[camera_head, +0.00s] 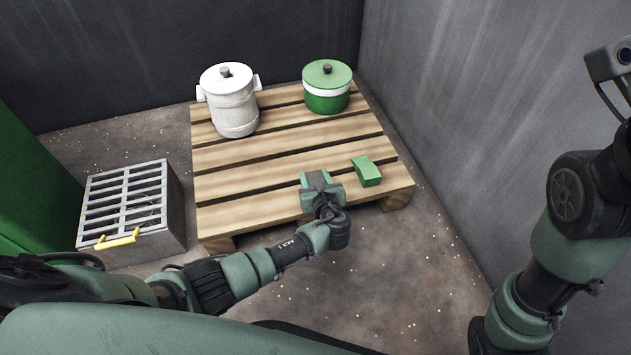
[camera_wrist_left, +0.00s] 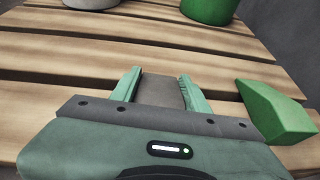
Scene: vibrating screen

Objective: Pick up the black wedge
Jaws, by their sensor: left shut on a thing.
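My left gripper (camera_head: 320,179) is low over the front edge of the wooden pallet, left of the green wedge. It is shut on the black wedge (camera_wrist_left: 162,92), a dark grey-black block that shows between the two green fingers in the left wrist view. In the head view the black wedge is mostly covered by the gripper. I cannot tell whether it touches the pallet. My right gripper is not in view; only part of my right arm shows at the right edge.
A green wedge (camera_head: 366,171) lies on the pallet (camera_head: 250,180) just right of the left gripper. A white pot (camera_head: 234,105) and a green pot (camera_head: 327,92) stand at the back. A grated grey box (camera_head: 150,225) with a yellow handle (camera_head: 117,238) is at left. Walls close the back and right.

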